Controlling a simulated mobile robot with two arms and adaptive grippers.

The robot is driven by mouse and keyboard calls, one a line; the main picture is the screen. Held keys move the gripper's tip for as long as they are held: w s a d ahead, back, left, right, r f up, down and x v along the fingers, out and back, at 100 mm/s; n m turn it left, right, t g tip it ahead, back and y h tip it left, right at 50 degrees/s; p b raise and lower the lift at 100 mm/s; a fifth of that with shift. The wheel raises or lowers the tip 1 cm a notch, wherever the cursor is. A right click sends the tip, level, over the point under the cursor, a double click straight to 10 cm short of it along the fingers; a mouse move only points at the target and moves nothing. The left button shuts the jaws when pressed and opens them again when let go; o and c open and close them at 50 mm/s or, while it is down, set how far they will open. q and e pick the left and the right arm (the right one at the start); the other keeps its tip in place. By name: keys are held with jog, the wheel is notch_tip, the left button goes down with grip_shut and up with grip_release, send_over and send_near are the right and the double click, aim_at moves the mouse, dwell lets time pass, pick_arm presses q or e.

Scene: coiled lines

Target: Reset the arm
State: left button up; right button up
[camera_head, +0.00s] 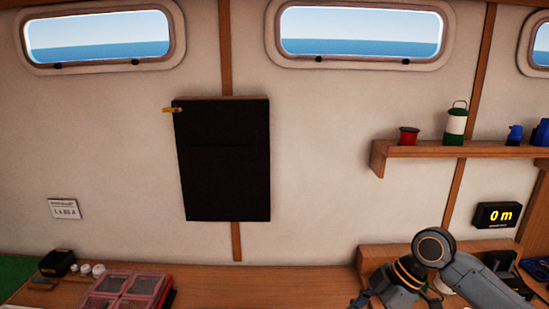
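My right arm comes in at the lower right corner, with a round grey joint at its top. My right gripper (392,288), dark grey with orange bands, hangs below that joint at the bottom edge, above the right part of the wooden counter (250,283). Its fingers are small and partly cut off by the frame, so I cannot tell if they are open or shut. No held thing shows. My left arm and gripper are not in view.
A red-framed case (127,287) with clear lids, a black box (58,263) and small white items stand at the counter's left. A wooden shelf (450,152) carries a lantern (456,126) and a red tin (409,136). A black panel (225,160) hangs mid-wall. The counter's middle is clear.

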jog(key=s+a+f+m+t, duration=0.1)
jog(key=s+a+f+m, duration=0.1)
jog(key=s+a+f, duration=0.4)
jog(key=s+a+f+m+t, duration=0.1)
jog(key=s+f+m, duration=0.25)
jog(key=f, duration=0.45)
jog(key=s+d+f+m+t+h, duration=0.1)
jog(key=s+d+f+m+h, duration=0.15)
jog(key=s+d+m, duration=0.35)
jog(key=s+d+f+m+h, duration=0.1)
jog(key=s+d+m+h, duration=0.3)
jog(key=s, duration=0.4)
notch_tip(320, 180, down, 30)
jog(key=s+g+b, duration=0.1)
jog(key=b, duration=0.4)
pick_arm(q)
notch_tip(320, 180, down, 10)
jog(key=b, duration=0.5)
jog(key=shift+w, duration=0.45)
pick_arm(e)
jog(key=s+d+f, duration=0.1)
jog(key=s+f, duration=0.7)
jog(key=f, duration=0.3)
jog(key=s+d+f+g, duration=0.1)
jog(key=s+d+f, duration=0.1)
jog(key=s+f, duration=0.7)
notch_tip(320, 180, down, 2)
jog(key=shift+s+f, duration=0.1)
jog(key=shift+s, duration=0.1)
